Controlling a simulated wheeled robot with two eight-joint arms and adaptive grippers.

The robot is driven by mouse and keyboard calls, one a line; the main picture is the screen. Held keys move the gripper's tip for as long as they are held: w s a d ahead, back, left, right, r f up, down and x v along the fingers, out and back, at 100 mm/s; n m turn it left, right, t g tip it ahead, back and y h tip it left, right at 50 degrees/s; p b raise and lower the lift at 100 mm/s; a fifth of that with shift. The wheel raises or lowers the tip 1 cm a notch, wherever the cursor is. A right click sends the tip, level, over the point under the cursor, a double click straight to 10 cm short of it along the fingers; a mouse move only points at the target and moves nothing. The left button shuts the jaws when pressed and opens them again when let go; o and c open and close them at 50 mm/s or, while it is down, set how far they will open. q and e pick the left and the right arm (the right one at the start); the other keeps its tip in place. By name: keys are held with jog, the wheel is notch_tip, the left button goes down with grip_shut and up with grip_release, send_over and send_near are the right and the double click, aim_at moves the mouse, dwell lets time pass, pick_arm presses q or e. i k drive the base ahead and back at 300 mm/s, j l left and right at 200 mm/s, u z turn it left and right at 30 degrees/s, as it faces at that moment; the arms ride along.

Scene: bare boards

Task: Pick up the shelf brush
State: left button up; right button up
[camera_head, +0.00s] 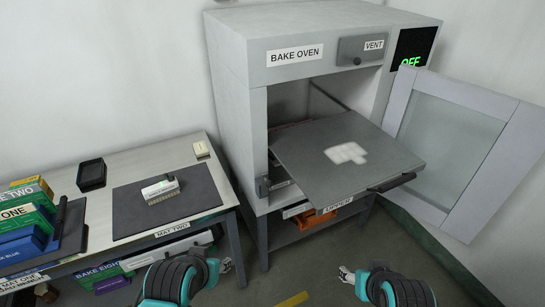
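A small pale block-like brush (161,190), with a white label on top and a tan lower edge, lies on the dark mat (135,208) labelled MAT TWO. The label is too small to read, so I take it to be the shelf brush. My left gripper (226,265) is low, in front of the table and to the right of the brush, well apart from it. My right gripper (346,274) is low over the floor, in front of the oven. Both grippers are small in view and no held object shows; their finger opening is unclear.
The bake oven (234,110) has its glass door (450,140) open to the right. Its grey shelf (300,165) sticks out and bears a whitish patch (346,153). A black tray (91,175), a pale small block (201,149) and coloured boxes (25,222) are on the table.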

aim_at(161, 191)
jog(key=i+j+u, duration=0.5)
jog(key=i+j, duration=0.55)
jog(key=i+l, duration=0.05)
jog(key=i, duration=0.05)
